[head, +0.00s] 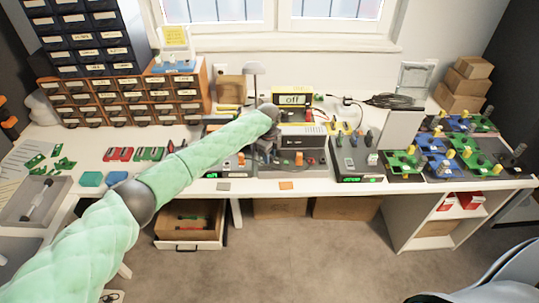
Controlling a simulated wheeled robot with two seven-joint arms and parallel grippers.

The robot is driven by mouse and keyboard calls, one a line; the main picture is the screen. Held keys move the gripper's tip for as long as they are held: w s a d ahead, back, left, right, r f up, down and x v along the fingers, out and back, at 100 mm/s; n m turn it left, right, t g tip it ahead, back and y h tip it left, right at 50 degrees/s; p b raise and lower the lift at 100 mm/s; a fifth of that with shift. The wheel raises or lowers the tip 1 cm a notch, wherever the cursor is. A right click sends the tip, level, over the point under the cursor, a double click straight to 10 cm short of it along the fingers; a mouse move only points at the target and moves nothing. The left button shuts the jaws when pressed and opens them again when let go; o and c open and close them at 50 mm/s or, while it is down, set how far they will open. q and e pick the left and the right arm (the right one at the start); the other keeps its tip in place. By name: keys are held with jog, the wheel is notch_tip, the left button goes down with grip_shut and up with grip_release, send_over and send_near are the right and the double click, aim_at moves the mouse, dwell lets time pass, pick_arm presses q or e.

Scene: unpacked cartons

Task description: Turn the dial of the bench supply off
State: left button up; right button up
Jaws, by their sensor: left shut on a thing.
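A yellow-framed panel reading "off" (295,99) stands at the back of the bench, just right of my left wrist. Below it is a grey box unit (305,141) with a dark front. My left arm reaches across from the left, and its gripper (266,156) points down at the left side of this unit. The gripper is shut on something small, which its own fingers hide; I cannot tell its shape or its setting. My right gripper is not in view.
Drawer cabinets (130,97) stand at the back left. The white bench's front edge (330,190) is mostly clear.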

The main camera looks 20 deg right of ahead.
pick_arm(q)
jog(key=shift+n, duration=1.1)
jog(key=n+p, duration=0.1)
jog(key=n, duration=0.2)
jog(key=shift+d+r+n, duration=0.1)
jog(key=shift+n, duration=0.2)
jog(key=shift+n+p, duration=0.45)
jog(key=shift+n, duration=0.45)
jog(key=n+p, duration=0.2)
jog(key=n, duration=0.3)
jog(key=shift+y, duration=0.3)
jog(key=shift+w+d+n+p, duration=0.15)
jog(key=shift+n+p, duration=0.9)
jog(key=shift+n, duration=1.65)
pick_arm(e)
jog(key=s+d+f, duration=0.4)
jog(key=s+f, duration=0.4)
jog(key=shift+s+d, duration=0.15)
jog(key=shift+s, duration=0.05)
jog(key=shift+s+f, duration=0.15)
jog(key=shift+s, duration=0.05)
